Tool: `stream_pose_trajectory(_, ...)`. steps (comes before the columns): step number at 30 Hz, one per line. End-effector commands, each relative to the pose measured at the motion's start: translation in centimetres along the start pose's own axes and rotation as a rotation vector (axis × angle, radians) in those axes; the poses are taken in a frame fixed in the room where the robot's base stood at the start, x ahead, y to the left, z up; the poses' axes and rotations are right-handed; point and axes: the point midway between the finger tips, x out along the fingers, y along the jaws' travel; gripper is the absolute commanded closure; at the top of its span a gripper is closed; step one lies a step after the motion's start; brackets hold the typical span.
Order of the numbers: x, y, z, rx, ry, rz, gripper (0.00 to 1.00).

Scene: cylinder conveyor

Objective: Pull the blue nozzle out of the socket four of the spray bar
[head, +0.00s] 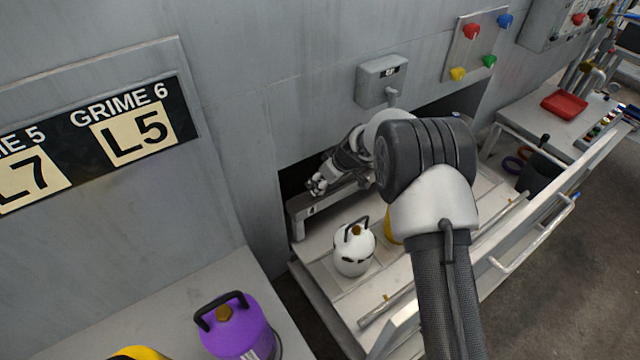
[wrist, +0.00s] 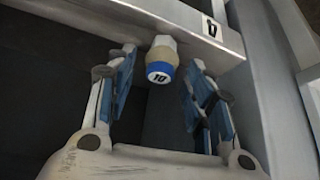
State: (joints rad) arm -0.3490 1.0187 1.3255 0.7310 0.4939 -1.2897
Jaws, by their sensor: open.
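The blue nozzle (wrist: 159,72) shows in the wrist view, a short plug with a blue band, a tan collar and a dark-marked white end face. It sits in the underside of the grey spray bar (wrist: 100,18), beside the black-and-white label 4 (wrist: 211,27). My gripper (wrist: 161,60) is open, with one finger on each side of the nozzle and visible gaps between them. In the head view my gripper (head: 318,184) is at the near end of the spray bar (head: 300,226), where the label 4 also shows; the nozzle is hidden there.
The bar stands at a dark wall opening. A white canister (head: 353,252) stands on the shelf below, with a yellow one (head: 393,226) partly hidden behind my arm. A purple canister (head: 238,330) is at lower left. A grey upright (wrist: 287,100) is close on the right in the wrist view.

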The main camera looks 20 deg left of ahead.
Motion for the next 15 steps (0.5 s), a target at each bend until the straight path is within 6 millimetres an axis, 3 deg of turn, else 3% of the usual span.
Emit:
stream_pose_trajectory(6,1.7,0.0,0.0,-0.001,0.000,0.000,0.52)
stream_pose_trajectory(15,1.8,0.0,0.0,0.000,0.000,0.000,0.52)
